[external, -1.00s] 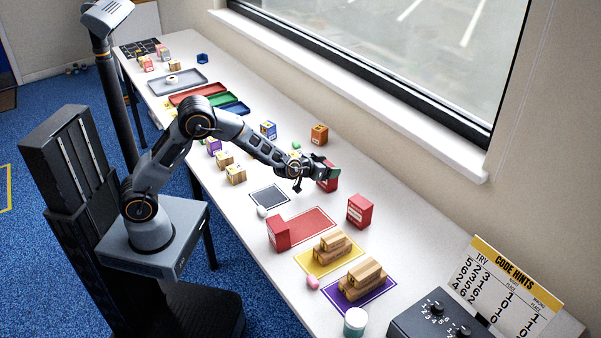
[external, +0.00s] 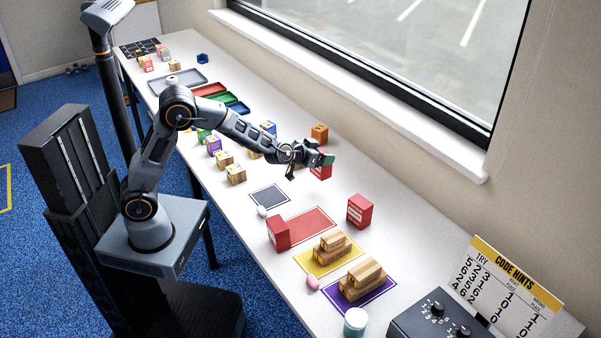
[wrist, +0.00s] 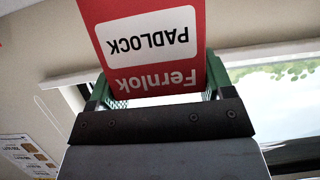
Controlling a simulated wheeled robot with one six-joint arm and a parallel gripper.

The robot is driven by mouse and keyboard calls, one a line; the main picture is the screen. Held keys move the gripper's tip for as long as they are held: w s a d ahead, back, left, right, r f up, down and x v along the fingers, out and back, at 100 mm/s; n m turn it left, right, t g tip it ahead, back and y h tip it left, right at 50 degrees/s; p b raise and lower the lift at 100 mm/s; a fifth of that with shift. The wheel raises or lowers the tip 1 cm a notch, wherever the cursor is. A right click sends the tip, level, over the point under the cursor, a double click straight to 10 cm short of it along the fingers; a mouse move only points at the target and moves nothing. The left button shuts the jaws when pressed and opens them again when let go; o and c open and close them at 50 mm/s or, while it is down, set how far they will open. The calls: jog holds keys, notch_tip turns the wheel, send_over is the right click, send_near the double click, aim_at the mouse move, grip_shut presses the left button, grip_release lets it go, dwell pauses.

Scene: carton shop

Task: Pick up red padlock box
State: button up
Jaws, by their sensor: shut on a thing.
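My gripper (external: 325,159) is shut on the red padlock box (external: 320,172), near the middle of the table. In the wrist view the red padlock box (wrist: 150,65) fills the space between the green finger pads. Its label reads "PADLOCK" and "Fernlok", upside down in that view. The gripper hides part of the box in the external view, and the gap below it is hard to judge. Two other red boxes stand apart from it, one at the right (external: 360,211) and one at the left edge of the red mat (external: 278,233).
The red mat (external: 312,222) is mostly bare. Wooden blocks sit on the yellow (external: 318,263) and purple (external: 378,292) mats. An orange box (external: 319,134) stands behind the gripper, near the window. A black dial box (external: 437,318) is at the front right.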

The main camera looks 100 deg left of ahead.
jog(key=s+d+r+n+g+y, duration=0.1)
jog(key=s+d+r, duration=0.4)
jog(key=s+r, duration=0.65)
jog(key=s+f+n+g+y, duration=0.35)
jog(key=s+n+g, duration=0.45)
jog(key=s, duration=1.1)
jog(key=shift+h, duration=0.35)
jog(key=shift+w+a+f+b, duration=0.55)
jog(key=shift+w+a+f, duration=1.05)
jog(key=shift+f, duration=0.7)
jog(key=shift+w+a+f+b, duration=0.5)
jog(key=shift+w+a+f, duration=0.75)
jog(key=shift+a+f, duration=0.85)
jog(key=shift+w+a+f+b, duration=0.55)
jog(key=shift+w+a+f, duration=0.95)
jog(key=shift+f, duration=1)
jog(key=shift+f, duration=0.1)
